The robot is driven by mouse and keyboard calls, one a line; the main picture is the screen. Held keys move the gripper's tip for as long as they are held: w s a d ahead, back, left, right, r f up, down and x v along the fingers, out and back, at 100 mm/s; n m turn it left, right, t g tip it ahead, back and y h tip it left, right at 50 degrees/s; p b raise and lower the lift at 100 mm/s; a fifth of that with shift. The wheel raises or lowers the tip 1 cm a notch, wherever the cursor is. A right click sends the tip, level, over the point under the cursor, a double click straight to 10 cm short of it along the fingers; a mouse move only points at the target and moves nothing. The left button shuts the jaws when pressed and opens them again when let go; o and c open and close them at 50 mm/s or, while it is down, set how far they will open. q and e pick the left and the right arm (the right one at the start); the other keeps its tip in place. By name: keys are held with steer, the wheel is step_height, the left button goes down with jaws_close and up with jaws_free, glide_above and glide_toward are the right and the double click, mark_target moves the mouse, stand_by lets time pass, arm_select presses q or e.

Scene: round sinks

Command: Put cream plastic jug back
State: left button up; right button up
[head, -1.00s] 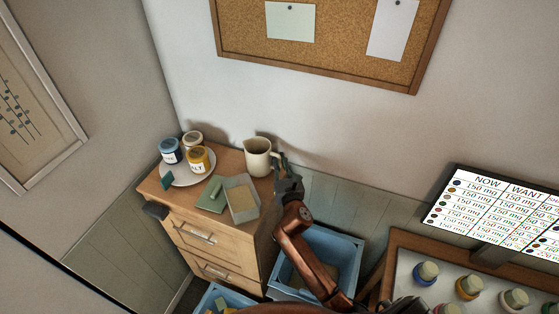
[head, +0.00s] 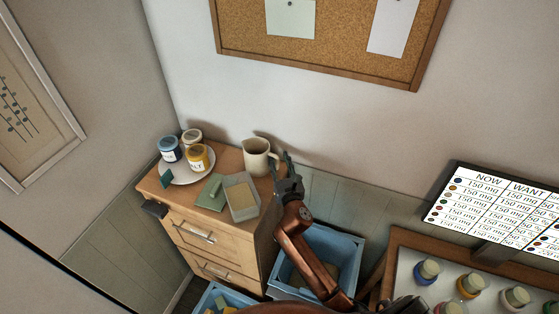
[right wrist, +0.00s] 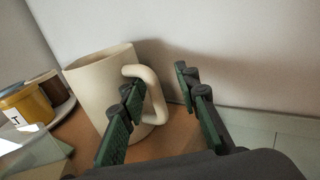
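The cream plastic jug (head: 256,158) stands upright on the back right of the wooden cabinet top, near the wall. Its handle faces right, towards my right gripper (head: 284,168). In the right wrist view the jug (right wrist: 98,88) fills the left middle. My right gripper (right wrist: 160,100) is open, its two green-padded fingers well apart. The left finger overlaps the handle opening, and the handle shows between the fingers in the picture. I see no grip on it. My left gripper is not in view.
The wooden cabinet (head: 222,248) also bears a plate (head: 190,178) with several jars, a green block (head: 211,194) and a shallow tray (head: 241,198). A blue crate (head: 345,247) stands right of the cabinet. A table with bottles and a screen (head: 498,210) are at the right.

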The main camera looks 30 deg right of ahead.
steer(key=shift+s+f, duration=0.1)
steer(key=shift+s, duration=0.1)
steer(key=v, duration=1.1)
steer(key=shift+s, duration=0.3)
steer(key=shift+a, duration=0.1)
